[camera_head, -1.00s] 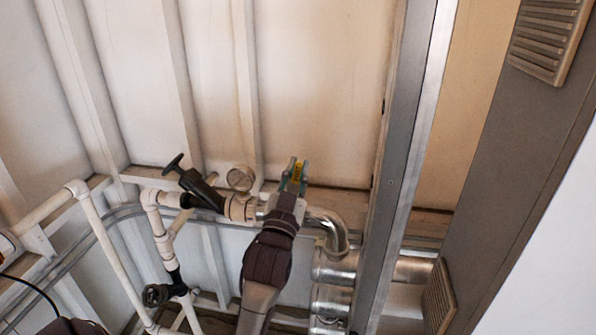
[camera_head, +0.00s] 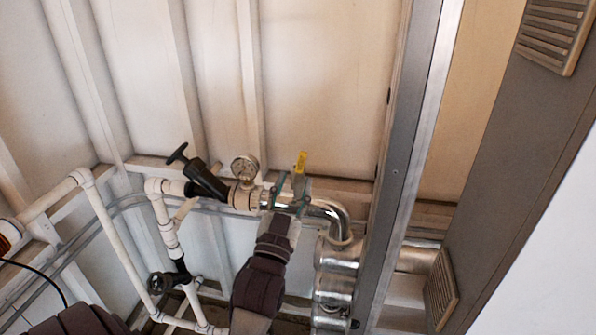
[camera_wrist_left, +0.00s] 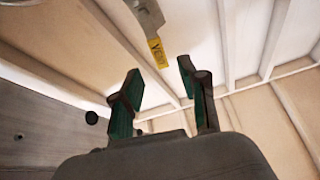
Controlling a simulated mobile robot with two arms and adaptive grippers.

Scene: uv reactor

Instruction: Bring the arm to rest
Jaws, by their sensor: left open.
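My left gripper (camera_head: 290,188) reaches up from the bottom of the head view, in front of the pipe run. Its two green fingers are apart and empty, and they also show in the left wrist view (camera_wrist_left: 160,80). A valve lever with a yellow end (camera_head: 301,162) stands up just beyond and above the fingers. In the left wrist view the lever (camera_wrist_left: 156,48) is grey with a yellow, lettered tip. It lies beyond the fingertips, with no finger closed on it. The valve body is partly hidden behind my gripper. My right gripper is not in view.
A pressure gauge (camera_head: 245,168) and a black-handled valve (camera_head: 203,180) sit left of my gripper. A shiny steel pipe bend (camera_head: 336,218) is close on its right, beside a metal post (camera_head: 398,150). White pipes (camera_head: 108,235) run at the left.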

